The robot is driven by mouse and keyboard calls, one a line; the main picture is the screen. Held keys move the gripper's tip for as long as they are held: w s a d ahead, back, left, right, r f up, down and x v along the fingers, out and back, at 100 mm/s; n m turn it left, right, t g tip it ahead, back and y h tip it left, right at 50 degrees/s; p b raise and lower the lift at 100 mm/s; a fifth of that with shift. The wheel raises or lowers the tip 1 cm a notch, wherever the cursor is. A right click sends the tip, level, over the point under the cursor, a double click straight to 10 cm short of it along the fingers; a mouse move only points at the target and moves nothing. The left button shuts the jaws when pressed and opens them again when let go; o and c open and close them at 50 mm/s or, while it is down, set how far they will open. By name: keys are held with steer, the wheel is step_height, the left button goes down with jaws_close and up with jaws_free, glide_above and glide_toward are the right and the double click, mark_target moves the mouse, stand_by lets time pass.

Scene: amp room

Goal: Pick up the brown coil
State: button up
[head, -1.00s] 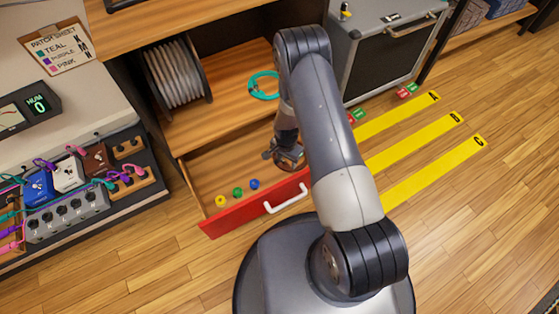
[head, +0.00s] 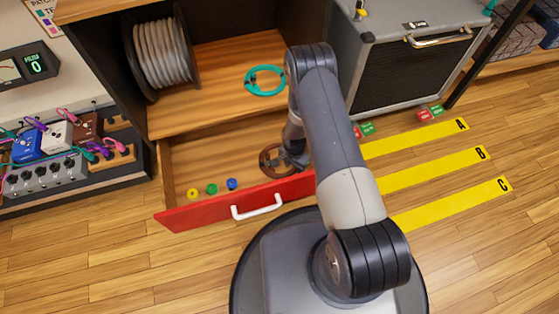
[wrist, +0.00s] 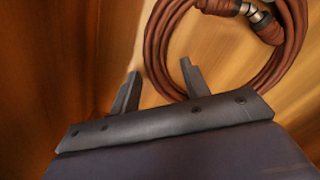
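The brown coil (head: 265,163) lies in the open red-fronted drawer, at its right part. In the wrist view the brown coil (wrist: 152,48) is a looped cable with metal plugs at the top right. My gripper (head: 292,160) is low in the drawer at the coil's right side, partly hidden by my arm. In the wrist view my gripper (wrist: 158,66) is open. The coil's left band shows between the two fingers, with the right finger over the loop's inside. I cannot tell whether the fingers touch it.
The drawer's red front (head: 180,214) has a white handle (head: 257,207). Yellow, green and blue small rings (head: 211,189) lie at its left front. A teal coil (head: 264,80) lies on the shelf above. A cable reel (head: 162,52) and an amp (head: 415,70) flank it.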

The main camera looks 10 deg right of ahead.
jaws_close()
stand_by(0.4)
